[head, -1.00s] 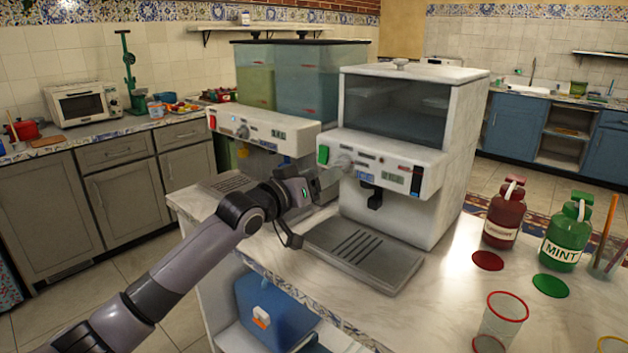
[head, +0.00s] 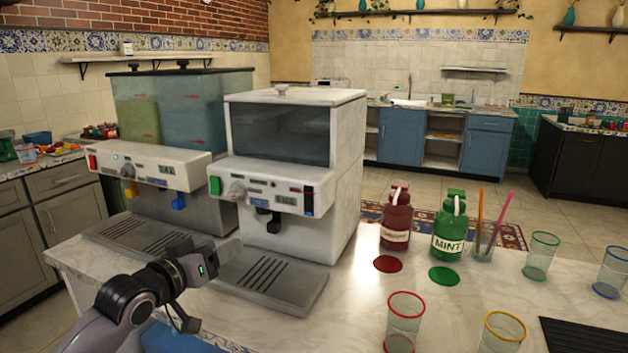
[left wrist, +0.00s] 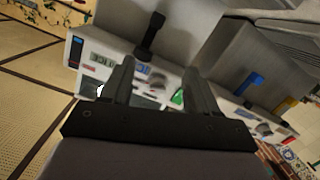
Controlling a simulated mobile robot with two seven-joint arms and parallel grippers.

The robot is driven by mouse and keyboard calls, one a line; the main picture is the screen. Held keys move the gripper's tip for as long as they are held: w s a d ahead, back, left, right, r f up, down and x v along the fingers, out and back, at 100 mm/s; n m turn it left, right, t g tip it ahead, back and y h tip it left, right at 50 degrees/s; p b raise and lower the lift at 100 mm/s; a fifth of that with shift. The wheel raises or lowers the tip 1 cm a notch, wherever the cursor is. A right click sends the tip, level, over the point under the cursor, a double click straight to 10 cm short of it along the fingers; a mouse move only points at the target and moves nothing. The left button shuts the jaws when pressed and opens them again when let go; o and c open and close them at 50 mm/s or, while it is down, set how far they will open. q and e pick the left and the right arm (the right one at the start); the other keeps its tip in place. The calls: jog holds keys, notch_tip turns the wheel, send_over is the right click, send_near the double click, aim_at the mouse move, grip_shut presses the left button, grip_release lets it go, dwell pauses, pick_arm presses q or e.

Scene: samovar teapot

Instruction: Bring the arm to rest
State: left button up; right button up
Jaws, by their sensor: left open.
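My left gripper (head: 212,275) is at the front left of the white drink dispenser (head: 292,130), above the counter and by the left edge of its drip tray (head: 268,278). In the left wrist view its two fingers (left wrist: 160,85) stand apart with nothing held between them. Beyond the fingers that view shows the dispenser's front panel (left wrist: 105,58) with a black tap lever (left wrist: 152,35) and a green switch (left wrist: 178,97). My right gripper is in neither view.
A second dispenser (head: 150,165) stands to the left. On the right of the counter are a red bottle (head: 396,218), a green MINT bottle (head: 449,232), a cup with straws (head: 484,240) and several rimmed glasses, among them a red-rimmed one (head: 404,322). Bare counter (head: 345,285) lies between.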

pick_arm(q)
jog(key=s+f, duration=0.2)
jog(key=s+d+f+g, duration=0.1)
jog(key=s+f, duration=0.1)
jog(key=f, duration=0.1)
jog(key=s+d+f+g, duration=0.1)
jog(key=s+f, duration=0.1)
jog(key=f, duration=0.1)
jog(key=shift+d+m+y, duration=0.2)
jog(key=shift+m+y, duration=0.1)
jog(key=shift+m, duration=0.1)
jog(key=s+a+f+g+y, duration=0.25)
jog(key=s+f, duration=0.25)
jog(key=s, duration=0.6)
jog(key=s+a+f+g+y, duration=0.1)
jog(key=s+f+g, duration=0.35)
jog(key=s, duration=0.65)
jog(key=s+a+f+g+y, duration=0.1)
jog(key=s+f+g+y, duration=0.3)
jog(key=s, duration=0.7)
jog(key=w+d+f+t+h+p, duration=0.1)
jog(key=w+d+f+t+h, duration=0.1)
jog(key=w+f+t+h, duration=0.2)
notch_tip(320, 180, down, 4)
jog(key=w+t, duration=0.2)
jog(key=t, duration=0.2)
jog(key=shift+w+d+m+p, duration=0.2)
jog(key=shift+d+m+p, duration=0.2)
jog(key=shift+h, duration=0.25)
